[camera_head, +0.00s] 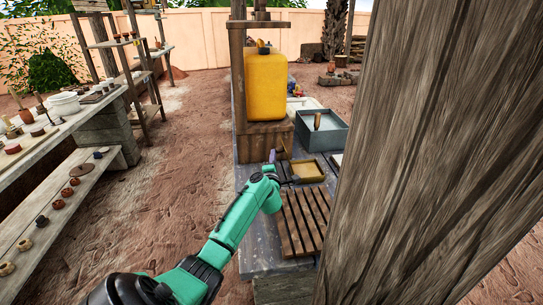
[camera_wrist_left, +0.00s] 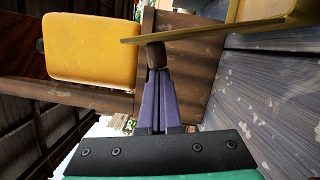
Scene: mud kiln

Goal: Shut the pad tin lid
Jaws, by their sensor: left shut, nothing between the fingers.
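The pad tin (camera_head: 308,171) is a shallow ochre box on the bench, open, just right of my left gripper (camera_head: 274,157). In the left wrist view part of the tin (camera_wrist_left: 290,12) shows at the upper right. Its lid (camera_wrist_left: 190,32) is a flat ochre plate seen nearly edge-on, standing open from the tin. The purple fingers of my left gripper (camera_wrist_left: 155,78) are together and point toward the lid. A small brown piece shows between their tips and the lid; I cannot tell whether they touch. My right gripper is not in view.
A yellow jerrycan (camera_head: 265,85) stands on a wooden block (camera_head: 264,141) behind the tin. A grey-blue basin (camera_head: 322,132) is behind right, and a slatted wooden rack (camera_head: 302,220) lies in front. A thick wooden post (camera_head: 435,150) blocks the right side.

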